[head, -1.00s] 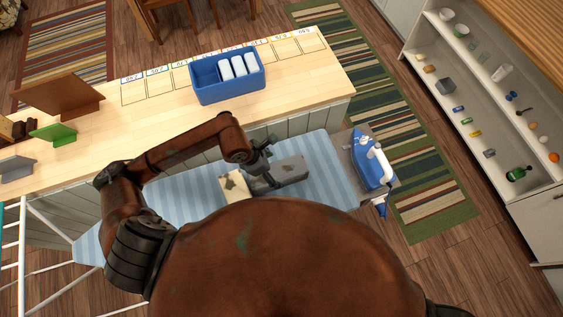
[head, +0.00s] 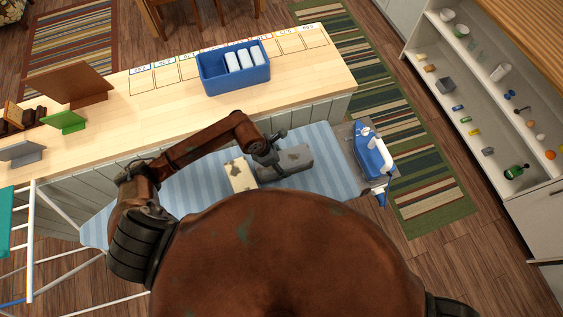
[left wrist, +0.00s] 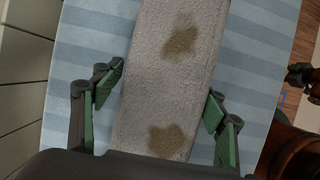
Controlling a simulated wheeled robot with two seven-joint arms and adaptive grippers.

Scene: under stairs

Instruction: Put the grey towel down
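The grey towel (head: 297,160) lies folded on the blue striped ironing board (head: 335,168), beside a cream towel (head: 240,175) with a dark stain. My left gripper (head: 272,163) is over the left part of the grey towel. In the left wrist view the grey towel (left wrist: 165,85) runs lengthwise between the fingers and shows two brown stains. My left gripper (left wrist: 165,90) is open there, with one green-padded finger on each side of the towel. Whether the pads touch the cloth, I cannot tell. My right gripper does not show clearly in either view.
A blue iron (head: 372,152) stands on the board's right end. Behind the board, a wooden counter (head: 160,110) holds a blue box (head: 233,80) with white rolled items and several small stands. Shelves (head: 480,110) with small objects are at the right. Striped rugs lie on the floor.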

